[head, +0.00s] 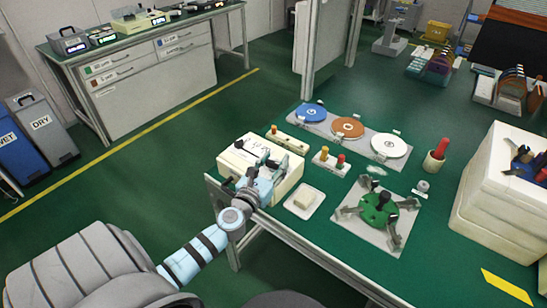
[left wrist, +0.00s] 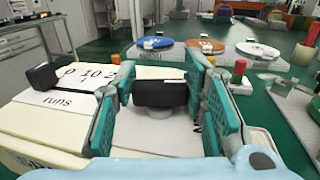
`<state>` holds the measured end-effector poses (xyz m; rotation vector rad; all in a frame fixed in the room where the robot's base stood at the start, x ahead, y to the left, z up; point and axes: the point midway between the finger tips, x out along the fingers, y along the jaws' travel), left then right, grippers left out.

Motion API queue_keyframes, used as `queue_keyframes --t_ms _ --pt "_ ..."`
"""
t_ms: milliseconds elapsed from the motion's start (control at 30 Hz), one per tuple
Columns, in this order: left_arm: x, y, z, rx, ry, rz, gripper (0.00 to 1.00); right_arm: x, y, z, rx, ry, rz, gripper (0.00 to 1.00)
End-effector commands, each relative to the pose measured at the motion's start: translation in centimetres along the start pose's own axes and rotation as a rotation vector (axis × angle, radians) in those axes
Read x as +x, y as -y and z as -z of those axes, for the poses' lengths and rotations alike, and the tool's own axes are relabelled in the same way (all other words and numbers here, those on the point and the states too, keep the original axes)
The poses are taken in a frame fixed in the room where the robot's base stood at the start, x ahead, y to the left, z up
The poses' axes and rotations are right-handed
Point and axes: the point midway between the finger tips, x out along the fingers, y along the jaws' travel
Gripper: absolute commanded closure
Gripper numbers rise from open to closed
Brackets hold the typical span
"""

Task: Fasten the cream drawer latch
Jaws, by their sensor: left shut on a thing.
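The cream drawer box (head: 290,183) sits at the near left edge of the green table. In the left wrist view its pale top (left wrist: 40,118) carries a white label with black print, "runs" being readable. A black latch bar (left wrist: 160,94) stands on a short pale round post above the top. My left gripper (head: 262,163) reaches over the box from the near side. In the left wrist view the fingers (left wrist: 162,88) lie on both sides of the black bar and are shut on it. Whether the latch is engaged cannot be told. My right gripper is out of view.
A second black block (left wrist: 45,77) lies on the box's left. A white dish with a pale block (head: 303,198), a small block with coloured pegs (head: 328,162) and a green lapping fixture (head: 378,208) stand to the right. Coloured discs (head: 348,127) lie behind.

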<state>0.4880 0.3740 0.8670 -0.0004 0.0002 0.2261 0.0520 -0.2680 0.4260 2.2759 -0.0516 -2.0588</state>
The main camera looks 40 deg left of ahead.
Motion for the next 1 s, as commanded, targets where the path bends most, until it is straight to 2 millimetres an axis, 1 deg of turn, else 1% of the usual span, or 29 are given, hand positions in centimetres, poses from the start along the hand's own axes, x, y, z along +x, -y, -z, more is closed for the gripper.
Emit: queue_keyframes --t_ms 33,167,300,433,567,767,1000 --pt "0.0 0.1 -0.4 -0.004 -0.001 -0.037 0.89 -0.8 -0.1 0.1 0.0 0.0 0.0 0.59" --pt "0.0 0.2 -0.3 -0.006 -0.001 -0.155 0.89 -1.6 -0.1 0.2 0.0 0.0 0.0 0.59" --pt "0.0 0.2 -0.1 -0.003 -0.001 -0.288 0.89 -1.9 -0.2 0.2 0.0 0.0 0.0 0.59" --pt "0.1 0.2 0.0 -0.004 0.0 -0.411 0.89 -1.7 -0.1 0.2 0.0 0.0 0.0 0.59" --pt "0.1 0.2 0.1 -0.003 0.001 -0.534 0.89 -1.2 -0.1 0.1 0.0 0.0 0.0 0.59" --pt "0.1 0.2 0.2 -0.002 0.001 -0.724 0.89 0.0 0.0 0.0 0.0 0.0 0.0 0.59" --pt "0.1 0.1 0.3 -0.003 0.003 -0.951 0.89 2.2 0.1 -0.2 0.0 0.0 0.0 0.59"
